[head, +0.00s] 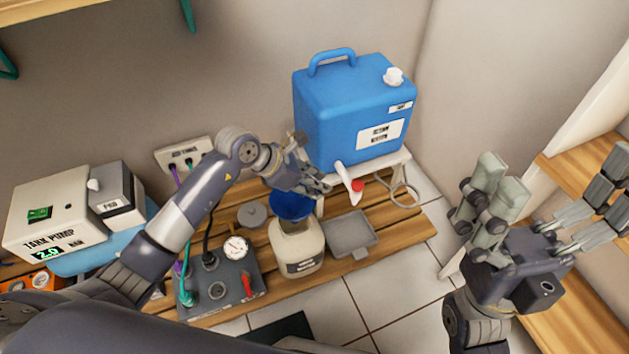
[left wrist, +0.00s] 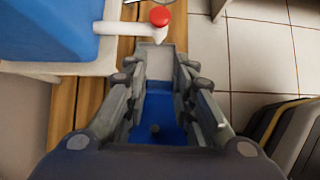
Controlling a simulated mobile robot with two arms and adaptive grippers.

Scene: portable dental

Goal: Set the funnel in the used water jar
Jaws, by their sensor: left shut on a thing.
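I cannot tell whether the funnel's spout is inside the jar's neck. My left gripper (head: 310,188) is shut on the funnel's upper side. In the left wrist view the blue funnel (left wrist: 160,112) shows between the two fingers. The fingers and the funnel hide part of the jar's opening. My right gripper (head: 545,200) is open and empty at the right, away from the jar.
A blue water tank (head: 345,110) with a red-tipped white tap (head: 348,177) stands behind the jar. A grey tray (head: 351,234) lies right of the jar. A gauge box (head: 222,280) stands left of it, and a round grey lid (head: 253,213) lies behind.

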